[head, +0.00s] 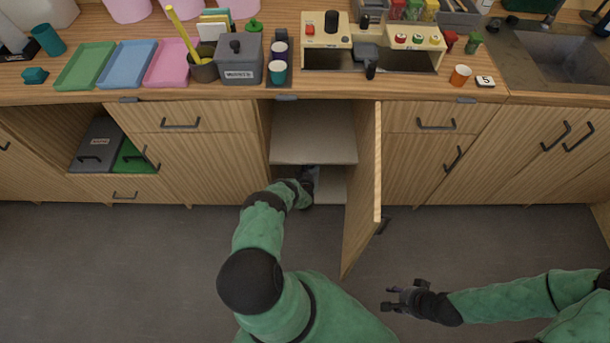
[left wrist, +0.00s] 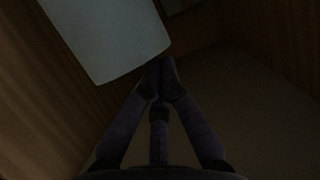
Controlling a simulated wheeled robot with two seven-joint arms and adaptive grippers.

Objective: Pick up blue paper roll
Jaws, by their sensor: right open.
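My left arm reaches into the open cupboard below the counter. My left gripper (head: 312,178) is mostly hidden inside it. In the dark left wrist view its fingers (left wrist: 162,66) come together at the tips, with nothing visible between them. A pale grey-blue, round-cornered shape (left wrist: 105,35) lies beyond them at upper left; I cannot tell whether it is the blue paper roll or part of the cupboard. No blue paper roll is clearly recognisable in either view. My right gripper (head: 391,299) is open and empty over the floor at lower right.
The cupboard door (head: 362,190) stands open to the right of my left arm. A shelf (head: 313,135) spans the cupboard above my left gripper. The counter holds coloured trays, a grey box (head: 238,62) and a wooden toy stand (head: 372,50).

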